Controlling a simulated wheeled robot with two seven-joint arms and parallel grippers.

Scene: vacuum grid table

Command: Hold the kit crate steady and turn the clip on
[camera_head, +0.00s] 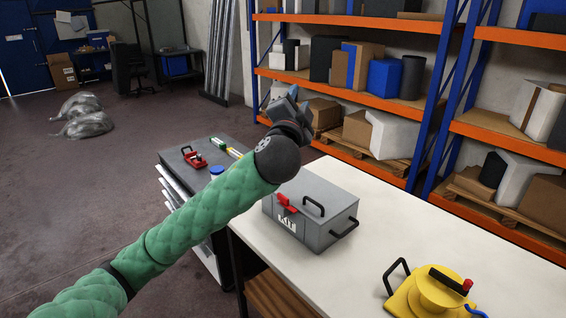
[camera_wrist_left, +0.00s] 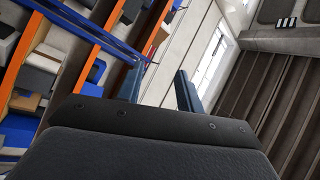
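The grey kit crate (camera_head: 325,214) stands closed on the white table, with black handles on its lid and right side and "KIT" lettering on its front. A red clip (camera_head: 287,204) sits on its front upper edge; its exact turn is hard to tell. My left arm, in a green sleeve, reaches across in front of the crate's left part. My left gripper (camera_head: 289,106) is raised above and behind the crate, touching nothing. In the left wrist view its two fingers (camera_wrist_left: 158,82) stand apart with nothing between them. My right gripper is not in view.
A yellow device (camera_head: 436,294) with black handles stands on the white table (camera_head: 400,228) at right. A dark-topped cart (camera_head: 180,158) with a red tool stands behind my arm. Orange and blue shelving (camera_head: 350,88) lines the back. The table between crate and yellow device is clear.

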